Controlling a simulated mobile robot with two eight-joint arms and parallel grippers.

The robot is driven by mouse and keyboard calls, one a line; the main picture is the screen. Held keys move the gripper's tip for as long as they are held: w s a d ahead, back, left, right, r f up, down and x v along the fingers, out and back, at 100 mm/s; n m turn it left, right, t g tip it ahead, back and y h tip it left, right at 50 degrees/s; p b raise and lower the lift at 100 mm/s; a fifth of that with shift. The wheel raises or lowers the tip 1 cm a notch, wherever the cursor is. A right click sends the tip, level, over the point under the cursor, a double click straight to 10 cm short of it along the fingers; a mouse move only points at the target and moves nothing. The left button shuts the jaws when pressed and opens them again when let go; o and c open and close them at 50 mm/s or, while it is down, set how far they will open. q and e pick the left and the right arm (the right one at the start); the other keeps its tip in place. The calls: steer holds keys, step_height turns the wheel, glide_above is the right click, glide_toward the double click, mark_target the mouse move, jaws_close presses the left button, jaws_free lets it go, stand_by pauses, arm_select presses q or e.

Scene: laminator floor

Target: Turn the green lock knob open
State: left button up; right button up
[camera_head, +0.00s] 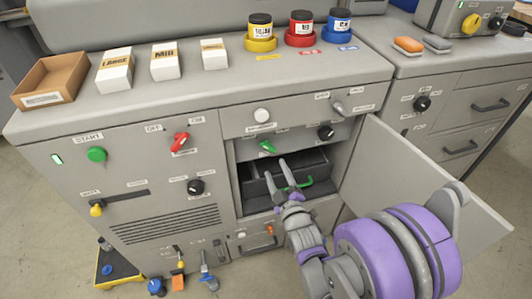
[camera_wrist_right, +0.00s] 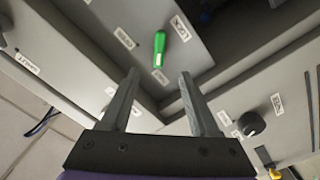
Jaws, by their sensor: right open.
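The green lock knob (camera_head: 267,146) is a small elongated lever on the grey front panel, at the top of an open cabinet bay. It also shows in the right wrist view (camera_wrist_right: 159,48), just beyond the fingertips, with small white labels near it. My right gripper (camera_head: 276,170) is open and empty, its two fingers (camera_wrist_right: 158,76) pointing toward the knob. The fingertips appear just below the knob in the head view, apart from it. My left gripper is in neither view.
An open grey door (camera_head: 405,180) stands right of the bay, near my right arm. A dark tray with a green handle (camera_head: 306,183) sits inside the bay. A black knob (camera_head: 325,132) is right of the green one. Boxes and jars stand on top.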

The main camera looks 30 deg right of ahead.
mark_target(267, 148)
steer(key=x, duration=1)
steer(key=shift+w, duration=0.15)
steer(key=shift+c, duration=0.2)
jaws_close()
